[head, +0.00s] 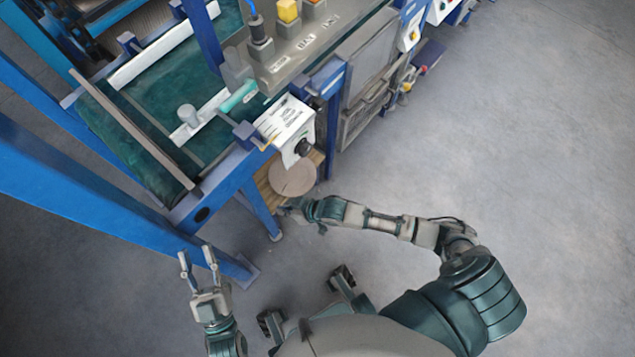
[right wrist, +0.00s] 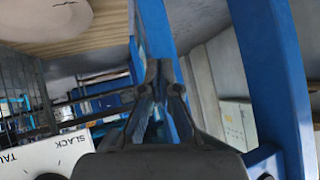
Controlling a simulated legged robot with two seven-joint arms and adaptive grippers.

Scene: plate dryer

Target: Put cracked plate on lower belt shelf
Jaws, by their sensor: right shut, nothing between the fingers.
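A round, pale beige plate (head: 293,178) lies on a low wooden shelf (head: 268,192) inside the blue frame, below the machine's control box. Cracks in it cannot be made out. The shelf shows at the upper left of the right wrist view (right wrist: 75,38), with a pale piece of the plate (right wrist: 28,6) at its edge. My right gripper (head: 288,208) is just in front of the shelf, near the plate but apart from it. Its fingertips are closed together and empty in the right wrist view (right wrist: 160,75). My left gripper (head: 199,255) is open and empty at the lower left.
A green belt (head: 165,85) runs above the shelf. A white control box (head: 287,128) with a black knob hangs over the plate. Blue posts (head: 262,208) flank the shelf, and a large blue beam (head: 90,185) crosses the left. The grey floor (head: 520,130) at right is clear.

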